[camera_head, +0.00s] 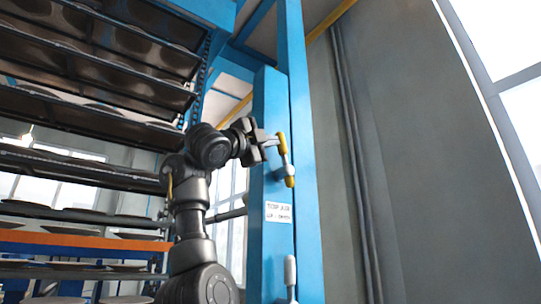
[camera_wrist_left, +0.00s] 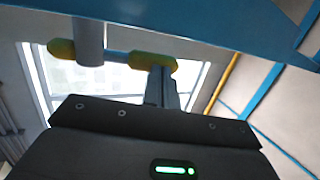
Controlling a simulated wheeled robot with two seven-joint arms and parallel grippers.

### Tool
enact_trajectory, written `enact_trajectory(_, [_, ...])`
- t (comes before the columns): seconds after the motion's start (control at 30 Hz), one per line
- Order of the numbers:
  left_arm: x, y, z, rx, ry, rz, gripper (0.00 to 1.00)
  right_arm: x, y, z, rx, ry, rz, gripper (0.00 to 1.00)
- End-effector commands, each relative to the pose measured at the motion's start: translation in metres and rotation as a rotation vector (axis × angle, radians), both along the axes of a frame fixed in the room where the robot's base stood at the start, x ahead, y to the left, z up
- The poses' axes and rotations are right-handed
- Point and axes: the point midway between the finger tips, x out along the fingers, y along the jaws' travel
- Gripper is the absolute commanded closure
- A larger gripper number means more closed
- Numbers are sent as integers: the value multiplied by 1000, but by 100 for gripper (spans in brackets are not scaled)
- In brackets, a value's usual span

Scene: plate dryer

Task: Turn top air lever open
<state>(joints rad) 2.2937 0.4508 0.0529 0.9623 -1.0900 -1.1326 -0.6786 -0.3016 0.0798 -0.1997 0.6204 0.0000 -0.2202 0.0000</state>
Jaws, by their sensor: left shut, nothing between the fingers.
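The top air lever (camera_head: 287,165) is on the blue post, above a white label whose first words read "TOP AIR". It is a grey metal bar with a yellow knob at each end and stands nearly upright, slightly tilted. My left gripper (camera_head: 273,140) is shut and empty, with its tips at the lever's upper yellow knob. In the left wrist view, the lever (camera_wrist_left: 117,56) runs across the top, and the shut fingers (camera_wrist_left: 164,82) overlap its right yellow knob. I cannot tell whether they touch it. My right gripper is not in view.
The label (camera_head: 278,212) is below the lever on the blue post (camera_head: 271,240). A second grey handle (camera_head: 290,270) is lower on the post. Racks of plates (camera_head: 90,60) fill the left side. A grey wall (camera_head: 430,150) is on the right.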

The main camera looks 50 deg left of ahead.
Motion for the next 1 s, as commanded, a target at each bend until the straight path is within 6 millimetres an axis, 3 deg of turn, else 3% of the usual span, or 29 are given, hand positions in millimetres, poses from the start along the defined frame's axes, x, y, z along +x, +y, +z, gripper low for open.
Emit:
enact_trajectory(0.4, [7, 7, 12, 0, -1, 18, 100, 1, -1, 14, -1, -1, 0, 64])
enact_trajectory(1.0, [10, 6, 13, 1, -2, 18, 100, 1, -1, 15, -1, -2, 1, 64])
